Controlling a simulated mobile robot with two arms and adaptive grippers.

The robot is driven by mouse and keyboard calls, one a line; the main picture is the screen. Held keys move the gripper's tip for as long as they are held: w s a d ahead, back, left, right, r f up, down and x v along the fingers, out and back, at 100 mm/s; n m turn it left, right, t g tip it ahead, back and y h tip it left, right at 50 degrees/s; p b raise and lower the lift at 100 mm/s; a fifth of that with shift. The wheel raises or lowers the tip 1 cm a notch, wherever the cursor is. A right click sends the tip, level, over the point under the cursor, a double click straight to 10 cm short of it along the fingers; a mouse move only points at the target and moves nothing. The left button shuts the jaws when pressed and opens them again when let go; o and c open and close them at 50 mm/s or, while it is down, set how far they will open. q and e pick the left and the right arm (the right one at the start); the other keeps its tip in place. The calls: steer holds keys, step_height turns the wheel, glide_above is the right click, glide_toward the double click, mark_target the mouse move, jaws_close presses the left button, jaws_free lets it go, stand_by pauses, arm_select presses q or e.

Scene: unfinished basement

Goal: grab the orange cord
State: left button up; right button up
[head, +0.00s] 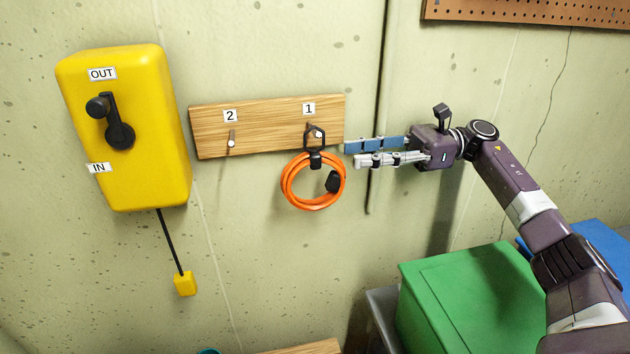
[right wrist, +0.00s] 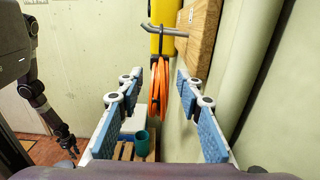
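The orange cord (head: 287,192) is a coil bound by a black strap with a loop on top. The loop hangs on the peg (head: 316,132) under label 1 of a wooden board (head: 270,120). A black plug end shows at the coil's right side. My right gripper (head: 350,154) is just right of the coil's top, fingers pointing left at it. In the right wrist view it is open and empty, with the orange cord (right wrist: 158,88) ahead between the fingertips, not touched. My left gripper (right wrist: 66,146) is small at the lower left there; its opening is unclear.
A yellow box (head: 150,170) with a black crank and OUT and IN labels is on the wall at left. A yellow tag (head: 185,284) hangs below it. Peg 2 (head: 231,140) is empty. A green bin (head: 465,295) stands below my right arm. A pegboard (head: 530,10) is above.

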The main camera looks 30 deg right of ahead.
mark_target(312, 154)
steer(key=p+x, duration=0.1)
steer(key=x, duration=0.2)
steer(key=shift+s+r, duration=0.15)
steer(key=shift+r, duration=0.05)
steer(key=shift+w+a, duration=0.2)
steer(key=shift+a, duration=0.4)
steer(key=p+x, duration=0.2)
steer(key=x, duration=0.4)
steer(key=shift+f, duration=0.1)
steer(key=shift+d, duration=0.2)
steer(key=shift+c, duration=0.9)
jaws_close()
